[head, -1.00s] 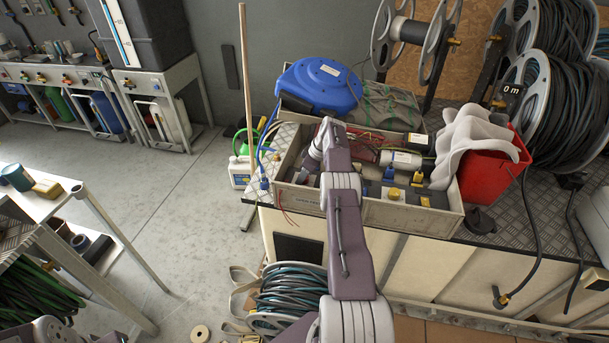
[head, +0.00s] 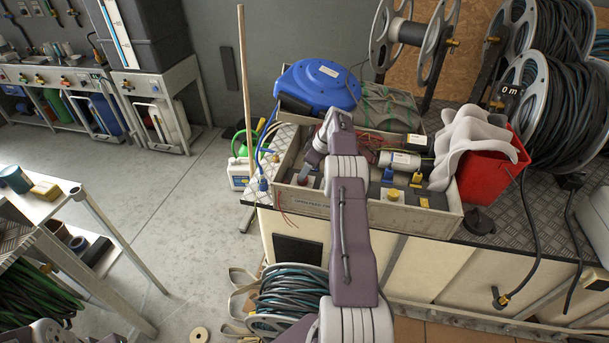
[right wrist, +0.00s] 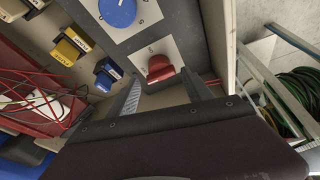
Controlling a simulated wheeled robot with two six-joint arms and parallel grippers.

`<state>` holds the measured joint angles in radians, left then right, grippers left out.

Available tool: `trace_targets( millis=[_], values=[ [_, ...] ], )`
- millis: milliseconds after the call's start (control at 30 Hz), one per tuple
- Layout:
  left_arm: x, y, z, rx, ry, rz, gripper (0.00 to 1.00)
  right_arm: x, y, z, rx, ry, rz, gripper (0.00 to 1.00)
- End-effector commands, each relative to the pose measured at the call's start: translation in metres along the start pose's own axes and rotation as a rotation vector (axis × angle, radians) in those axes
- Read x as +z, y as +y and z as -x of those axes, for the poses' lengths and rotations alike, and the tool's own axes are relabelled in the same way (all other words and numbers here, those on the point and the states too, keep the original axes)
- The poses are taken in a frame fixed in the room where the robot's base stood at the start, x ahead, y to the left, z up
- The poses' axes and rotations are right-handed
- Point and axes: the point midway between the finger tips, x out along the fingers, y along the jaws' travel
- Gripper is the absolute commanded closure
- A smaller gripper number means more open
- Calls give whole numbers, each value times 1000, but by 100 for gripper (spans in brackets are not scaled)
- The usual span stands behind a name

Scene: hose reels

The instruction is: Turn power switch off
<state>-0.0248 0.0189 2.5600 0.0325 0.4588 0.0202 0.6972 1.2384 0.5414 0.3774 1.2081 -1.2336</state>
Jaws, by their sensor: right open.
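In the right wrist view a red switch knob (right wrist: 160,68) sits on a pale square plate with small marks, mounted on a dark panel inside a box. My right gripper (right wrist: 164,88) is open and empty. Its two fingers reach toward the red knob, one to each side and slightly short of it; contact cannot be told. In the head view my right gripper (head: 306,172) points down into the left end of the open grey box (head: 375,212) on the workbench, and the red knob is not clear there. My left gripper is not in view.
Red wires (right wrist: 30,88) lie loose in the box. A blue hose reel (head: 318,84) and a red bin (head: 490,172) stand close by.

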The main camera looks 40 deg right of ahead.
Motion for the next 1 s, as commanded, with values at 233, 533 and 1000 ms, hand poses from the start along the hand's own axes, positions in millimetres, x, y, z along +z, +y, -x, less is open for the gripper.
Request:
trace_targets(
  millis=[233, 533, 1000],
  values=[
    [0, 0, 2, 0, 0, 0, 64, 0, 0, 40, 1, 1, 0, 41],
    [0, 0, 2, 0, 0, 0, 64, 0, 0, 47, -1, 0, 0, 41],
    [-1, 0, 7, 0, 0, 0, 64, -24, -11, 52, -3, 7, 43, 41]
  ],
)
